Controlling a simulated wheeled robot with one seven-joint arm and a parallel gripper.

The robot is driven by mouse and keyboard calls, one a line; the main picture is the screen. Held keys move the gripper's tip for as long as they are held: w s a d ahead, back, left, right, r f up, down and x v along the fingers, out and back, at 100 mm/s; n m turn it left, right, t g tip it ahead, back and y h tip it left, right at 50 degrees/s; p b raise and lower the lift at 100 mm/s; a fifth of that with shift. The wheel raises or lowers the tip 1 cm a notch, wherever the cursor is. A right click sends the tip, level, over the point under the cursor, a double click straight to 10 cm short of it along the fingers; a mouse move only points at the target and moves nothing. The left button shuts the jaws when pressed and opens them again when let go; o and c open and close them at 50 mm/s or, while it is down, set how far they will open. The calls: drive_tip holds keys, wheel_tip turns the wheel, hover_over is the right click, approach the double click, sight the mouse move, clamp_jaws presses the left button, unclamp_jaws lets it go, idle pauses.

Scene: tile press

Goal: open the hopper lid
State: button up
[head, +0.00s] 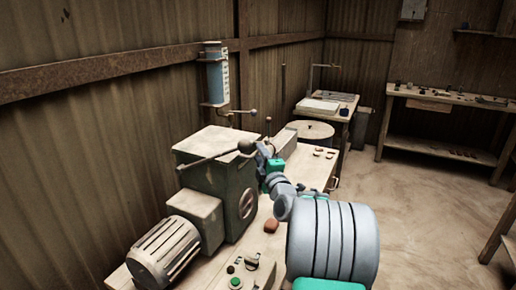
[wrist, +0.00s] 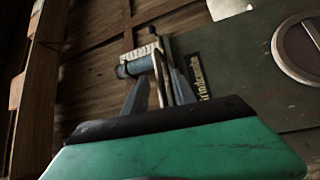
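A dark green machine (head: 217,190) stands on the bench, left of my arm. Its flat top (head: 207,140) may be the hopper lid and looks closed; no gap shows. A slim bar (head: 215,157) with a dark knob (head: 246,146) runs along the top's front edge. My gripper (head: 263,152) is beside the knob, at the machine's upper right; contact cannot be told. In the wrist view my gripper (wrist: 160,85) has its fingers apart, with a thin pale rod (wrist: 158,76) showing between them, not clearly touched. The machine's lettered side (wrist: 235,85) shows at right.
A blue graduated container (head: 216,78) hangs on the wall behind, with a knobbed lever below. A ribbed motor (head: 166,250) and a button box (head: 246,274) are at the front. A reddish lump (head: 271,225) lies on the bench. Open floor (head: 420,220) is at right.

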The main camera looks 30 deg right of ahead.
drive_tip(key=shift+x, duration=1.5)
drive_tip(key=shift+c, duration=0.4)
clamp_jaws()
